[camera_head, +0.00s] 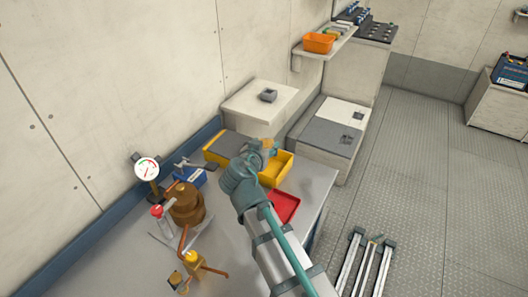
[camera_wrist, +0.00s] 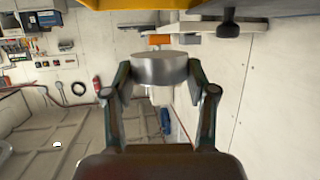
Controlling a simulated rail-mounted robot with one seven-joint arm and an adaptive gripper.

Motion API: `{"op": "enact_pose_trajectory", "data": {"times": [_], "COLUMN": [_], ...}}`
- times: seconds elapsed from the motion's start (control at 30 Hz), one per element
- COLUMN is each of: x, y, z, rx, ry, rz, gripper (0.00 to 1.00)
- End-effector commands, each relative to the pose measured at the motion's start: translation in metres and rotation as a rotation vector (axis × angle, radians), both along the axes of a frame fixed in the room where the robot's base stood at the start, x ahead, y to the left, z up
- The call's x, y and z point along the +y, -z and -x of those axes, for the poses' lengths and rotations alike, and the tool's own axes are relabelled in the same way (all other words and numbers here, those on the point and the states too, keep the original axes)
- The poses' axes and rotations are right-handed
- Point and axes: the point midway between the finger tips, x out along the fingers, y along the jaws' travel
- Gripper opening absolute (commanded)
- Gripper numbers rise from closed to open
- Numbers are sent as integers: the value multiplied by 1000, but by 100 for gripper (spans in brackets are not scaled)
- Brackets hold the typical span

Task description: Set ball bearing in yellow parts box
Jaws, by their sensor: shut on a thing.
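My gripper (camera_wrist: 160,85) is shut on the ball bearing (camera_wrist: 160,68), a short silvery metal cylinder held between the two fingertips in the wrist view. In the head view my gripper (camera_head: 268,147) is at the yellow parts box (camera_head: 286,163), which stands open on the bench behind the red tray. My arm covers part of the box, and the bearing cannot be made out there. In the wrist view a yellow edge (camera_wrist: 190,4) crosses the top, apart from the bearing.
A red tray (camera_head: 284,207) lies in front of the yellow box. A brass pump-like fitting (camera_head: 186,203), a gauge (camera_head: 147,168) and a blue box (camera_head: 188,176) stand to the left. A white raised block (camera_head: 255,97) is behind. An orange bin (camera_head: 319,42) sits on a shelf.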

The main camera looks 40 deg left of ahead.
Motion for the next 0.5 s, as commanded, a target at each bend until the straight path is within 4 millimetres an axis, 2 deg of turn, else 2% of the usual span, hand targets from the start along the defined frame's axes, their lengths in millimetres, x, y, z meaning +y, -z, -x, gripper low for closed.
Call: {"op": "enact_pose_trajectory", "data": {"times": [0.27,0.5], "x": [9,8], "y": [12,35], "z": [-7,-7], "rx": [-2,-1], "ry": [-1,-1], "rz": [1,3], "gripper": [1,1]}}
